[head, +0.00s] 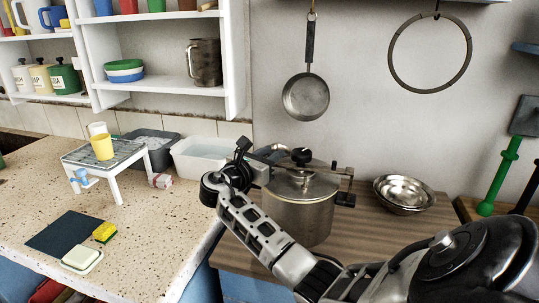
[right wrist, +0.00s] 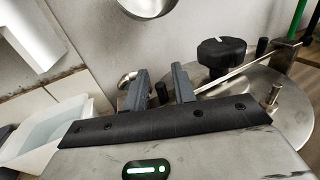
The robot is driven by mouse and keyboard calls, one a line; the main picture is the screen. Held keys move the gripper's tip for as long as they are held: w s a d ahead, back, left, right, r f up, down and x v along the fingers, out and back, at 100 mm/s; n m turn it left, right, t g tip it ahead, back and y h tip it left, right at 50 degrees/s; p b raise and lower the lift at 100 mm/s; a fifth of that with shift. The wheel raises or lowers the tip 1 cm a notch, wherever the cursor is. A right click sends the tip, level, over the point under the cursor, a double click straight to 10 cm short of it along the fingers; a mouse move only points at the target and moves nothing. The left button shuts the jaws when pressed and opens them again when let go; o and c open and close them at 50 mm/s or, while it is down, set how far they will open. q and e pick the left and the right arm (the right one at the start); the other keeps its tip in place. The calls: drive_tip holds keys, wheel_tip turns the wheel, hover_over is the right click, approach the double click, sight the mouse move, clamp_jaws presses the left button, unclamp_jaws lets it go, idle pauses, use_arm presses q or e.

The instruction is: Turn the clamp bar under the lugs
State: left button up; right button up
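A steel pot (head: 296,218) stands on the wooden counter under a flat lid (head: 285,181). A black knob (head: 301,156) sits at the lid's middle; it also shows in the right wrist view (right wrist: 221,52). The clamp bar (right wrist: 232,77) is a thin pale metal strip running across the lid beneath the knob. A metal lug (right wrist: 286,52) stands at the lid's far rim in that view. My right gripper (right wrist: 160,88) is open at the pot's left side, its fingers apart with a short black peg (right wrist: 161,93) showing between them. Contact cannot be told. My left gripper is out of view.
A steel bowl (head: 404,192) stands right of the pot. A white basin (head: 199,158) lies left of my right gripper. A pan (head: 306,97) hangs on the wall above. A small white rack (head: 104,155) and a sponge (head: 105,232) are on the left counter.

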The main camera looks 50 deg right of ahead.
drive_tip(key=shift+a, duration=0.1)
drive_tip(key=s+a+b, duration=0.1)
drive_tip(key=a, duration=1.4)
drive_tip(key=shift+s+a, duration=0.35)
